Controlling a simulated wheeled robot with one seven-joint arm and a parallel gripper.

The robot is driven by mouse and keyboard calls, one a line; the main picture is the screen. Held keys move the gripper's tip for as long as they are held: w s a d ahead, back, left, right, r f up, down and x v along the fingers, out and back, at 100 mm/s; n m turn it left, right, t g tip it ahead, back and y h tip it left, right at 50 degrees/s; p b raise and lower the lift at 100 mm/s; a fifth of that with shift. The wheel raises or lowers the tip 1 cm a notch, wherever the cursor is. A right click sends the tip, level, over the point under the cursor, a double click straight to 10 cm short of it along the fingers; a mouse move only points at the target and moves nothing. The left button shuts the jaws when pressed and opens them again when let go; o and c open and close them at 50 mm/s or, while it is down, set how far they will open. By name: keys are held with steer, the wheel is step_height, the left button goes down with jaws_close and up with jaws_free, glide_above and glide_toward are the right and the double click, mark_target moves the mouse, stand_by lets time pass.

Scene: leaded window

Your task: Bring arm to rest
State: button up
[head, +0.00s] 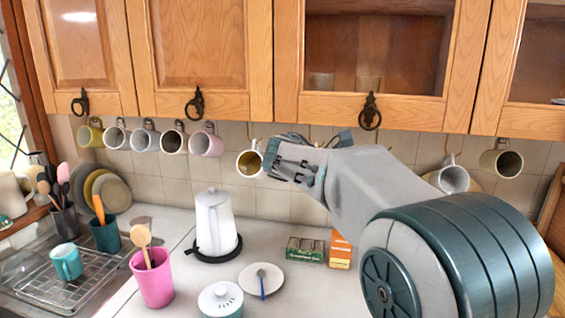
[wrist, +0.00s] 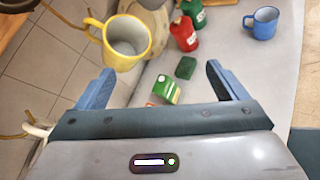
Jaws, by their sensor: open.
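My arm reaches out from the lower right in the head view. The yellow mug (wrist: 125,42) hangs just beyond the fingers in that view. I cannot tell whether any part of the gripper touches it.
More mugs (head: 173,142) hang along the wall under wooden cabinets (head: 203,60). On the counter stand a white kettle (head: 216,222), a pink cup of utensils (head: 152,280), a plate with a spoon (head: 268,279), a lidded pot (head: 220,300) and boxes (head: 305,250). A drying rack (head: 75,292) is at left.

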steer(key=s+a+f+m+y, duration=0.2)
steer(key=s+f+m+y, duration=0.4)
steer(key=s, duration=0.7)
steer(key=s+a+f+m+g+y, duration=0.1)
steer(key=s+a+f+m+y, duration=0.2)
steer(key=s+f+m+y, duration=0.3)
steer(key=s+f+m, duration=0.5)
steer(key=s+f, duration=0.2)
steer(key=s, duration=0.1)
steer(key=shift+s+a+m, duration=0.15)
steer(key=shift+a+m, duration=0.15)
steer(key=shift+g, duration=0.3)
stand_by(2.3)
